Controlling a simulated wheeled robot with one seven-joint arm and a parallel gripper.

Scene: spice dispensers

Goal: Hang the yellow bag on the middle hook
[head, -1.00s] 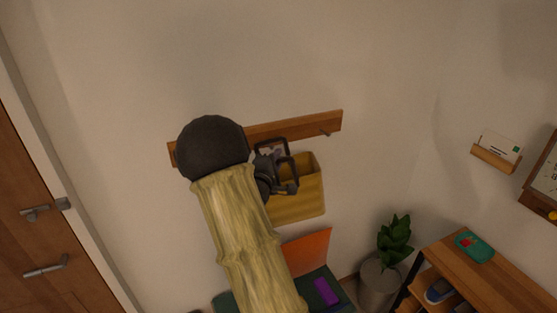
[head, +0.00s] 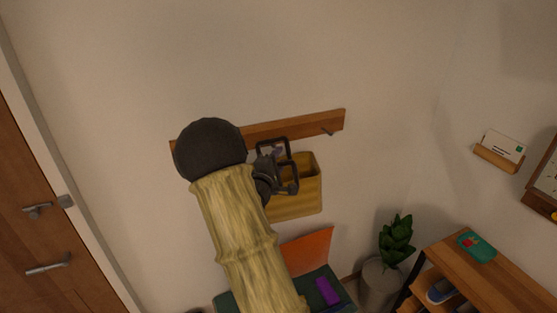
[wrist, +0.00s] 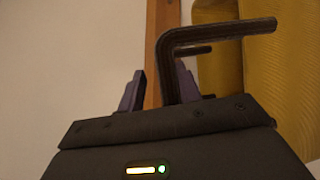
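The yellow bag (head: 302,203) is upright in front of the wall, just below the wooden hook rail (head: 315,124). Its two stiff dark handles (head: 287,162) stand up from its open top. My gripper (head: 277,157) is at the handles. The bag (wrist: 285,75) fills the right side there, and the rail (wrist: 155,95) runs behind the fingers. The right hook (head: 328,132) is bare. My arm and gripper hide the middle hook and the rail's left part.
Below are an orange panel (head: 307,250), a dark green seat (head: 338,291) and a purple item (head: 326,291). A plant (head: 396,240) and a wooden shelf unit (head: 500,265) stand at right. A door (head: 35,235) is at left. The wall above the rail is clear.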

